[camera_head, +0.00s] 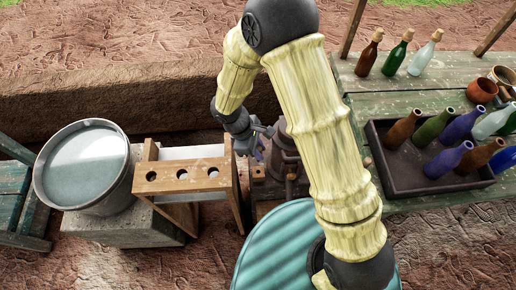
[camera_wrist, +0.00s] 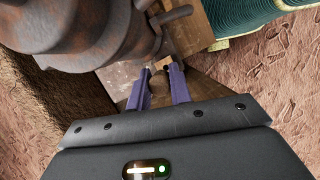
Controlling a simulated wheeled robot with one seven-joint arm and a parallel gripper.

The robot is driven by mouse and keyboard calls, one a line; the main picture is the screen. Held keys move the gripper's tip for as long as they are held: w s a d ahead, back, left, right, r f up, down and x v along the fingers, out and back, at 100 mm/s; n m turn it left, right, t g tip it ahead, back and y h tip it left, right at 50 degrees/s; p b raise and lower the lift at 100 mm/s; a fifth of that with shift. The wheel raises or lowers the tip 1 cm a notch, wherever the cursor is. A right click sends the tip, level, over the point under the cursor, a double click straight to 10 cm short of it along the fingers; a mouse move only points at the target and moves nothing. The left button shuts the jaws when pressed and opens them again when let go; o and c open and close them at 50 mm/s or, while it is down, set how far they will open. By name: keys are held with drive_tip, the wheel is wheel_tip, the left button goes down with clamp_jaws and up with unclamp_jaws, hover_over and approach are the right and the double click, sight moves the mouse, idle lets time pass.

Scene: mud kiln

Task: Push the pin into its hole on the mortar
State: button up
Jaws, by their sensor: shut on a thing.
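The mortar (camera_head: 284,157) is a dark brown metal body on a wooden base, partly hidden behind my arm in the head view. In the wrist view the mortar (camera_wrist: 95,32) fills the upper left. My gripper (camera_head: 259,150) is low at the mortar's left side. In the wrist view my gripper's purple fingers (camera_wrist: 160,82) are shut on a small brown piece, which looks like the pin (camera_wrist: 158,84). It sits between the fingers close to the mortar's base. The hole cannot be made out, and I cannot tell whether the pin touches it.
A wooden rack (camera_head: 182,176) with three holes stands left of the gripper, beside a metal basin (camera_head: 86,165). A teal ribbed surface (camera_head: 274,250) lies in front. A dark crate (camera_head: 438,187) of bottles sits on the green table at right.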

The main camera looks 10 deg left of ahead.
drive_tip(key=shift+r+p, duration=0.9)
drive_tip(key=shift+r, duration=0.35)
